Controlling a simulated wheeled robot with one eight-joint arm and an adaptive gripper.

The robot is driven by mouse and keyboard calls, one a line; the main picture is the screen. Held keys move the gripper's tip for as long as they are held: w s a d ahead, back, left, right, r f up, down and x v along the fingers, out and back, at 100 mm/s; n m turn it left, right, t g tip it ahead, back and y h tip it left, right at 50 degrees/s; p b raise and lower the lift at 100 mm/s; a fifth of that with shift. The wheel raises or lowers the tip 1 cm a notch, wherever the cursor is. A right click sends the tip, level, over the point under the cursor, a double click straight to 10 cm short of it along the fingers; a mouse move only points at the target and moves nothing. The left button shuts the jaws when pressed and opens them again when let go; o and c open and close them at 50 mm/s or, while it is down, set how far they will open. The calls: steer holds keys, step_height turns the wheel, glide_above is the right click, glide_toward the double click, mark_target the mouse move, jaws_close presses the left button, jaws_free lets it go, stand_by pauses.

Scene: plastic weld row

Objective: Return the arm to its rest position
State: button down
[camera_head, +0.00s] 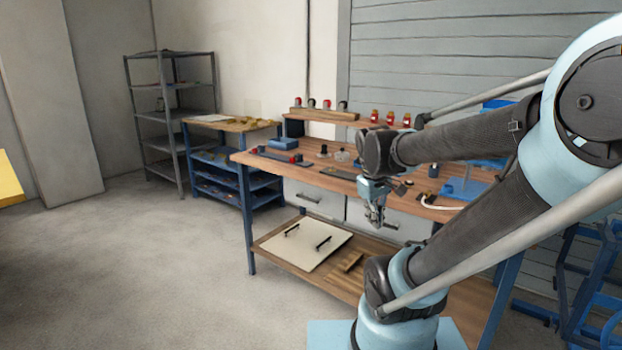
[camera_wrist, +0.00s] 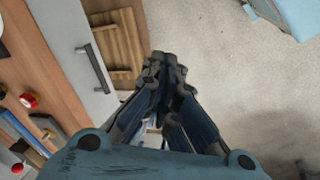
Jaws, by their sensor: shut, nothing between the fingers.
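My gripper (camera_head: 375,220) hangs pointing down at the end of my folded arm, in front of the workbench's near edge in the head view. In the wrist view my gripper (camera_wrist: 168,65) has its dark fingertips together, with nothing between them. My arm reaches in from the right of the head view and bends at a dark joint above the gripper. The fingers appear clear of the bench.
The workbench (camera_head: 335,183) carries small parts, with red-capped bottles (camera_head: 374,117) on a raised shelf. Its lower shelf holds a pale panel (camera_head: 303,246). A blue cart (camera_head: 235,187) and grey rack (camera_head: 165,142) stand left. Floor (camera_head: 130,270) at left is open.

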steer(key=s+f+m+y, duration=0.1)
steer(key=s+f+m, duration=0.4)
steer(key=s, duration=0.4)
steer(key=shift+d+f+m, duration=0.3)
steer(key=shift+f+m, duration=0.1)
steer(key=shift+f, duration=0.4)
steer(key=shift+s, duration=0.1)
